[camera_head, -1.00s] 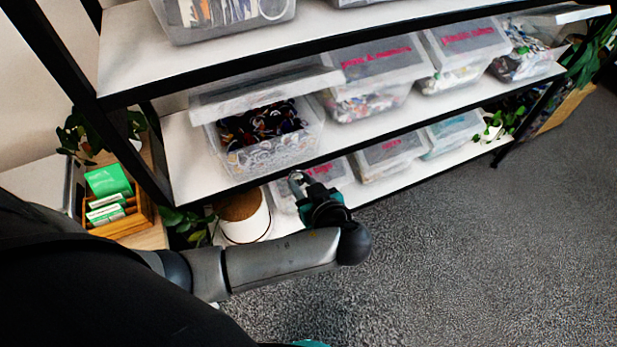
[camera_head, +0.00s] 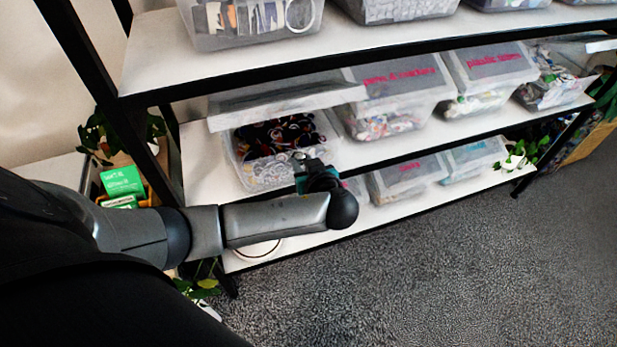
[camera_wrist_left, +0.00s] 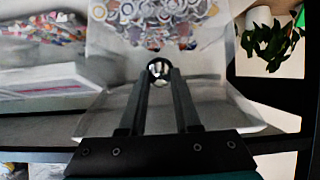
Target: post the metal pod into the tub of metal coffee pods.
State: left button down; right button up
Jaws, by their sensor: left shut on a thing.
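The tub of metal coffee pods (camera_head: 262,172) is a clear box on the middle shelf, full of dark and coloured pods. Its lid (camera_head: 290,103) sits tilted over the back of it, leaving the front part uncovered. My left gripper (camera_head: 305,160) is at the tub's front right side in the head view. In the left wrist view, my left gripper (camera_wrist_left: 161,76) is shut on the metal pod (camera_wrist_left: 159,70), a small shiny round piece between the fingertips. The tub (camera_wrist_left: 160,42) lies just beyond the fingertips there. My right gripper is not in view.
A closed tub with a pink label (camera_head: 398,95) stands right of the pod tub. The upper shelf (camera_head: 160,60) overhangs from above, and a black upright (camera_head: 110,120) stands at the left. More tubs (camera_head: 408,178) fill the lower shelf. The carpet in front is clear.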

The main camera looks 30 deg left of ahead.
pick_arm(q)
jog(key=w+a+b, duration=0.1)
jog(key=w+a, duration=0.1)
jog(key=w+a+f+b, duration=0.1)
jog(key=w+a+b, duration=0.1)
jog(key=a, duration=0.1)
jog(key=w+a+b, duration=0.2)
jog(key=shift+w+a+f, duration=0.15)
jog(key=shift+w+a, duration=0.25)
jog(key=shift+w+a+b, duration=0.35)
jog(key=shift+w+a, duration=0.2)
jog(key=shift+a, duration=0.05)
jog(key=c, duration=0.5)
grip_release()
jog(key=shift+c, duration=0.2)
jog(key=p+v, duration=0.1)
jog(key=v, duration=1.4)
jog(key=shift+d, duration=0.15)
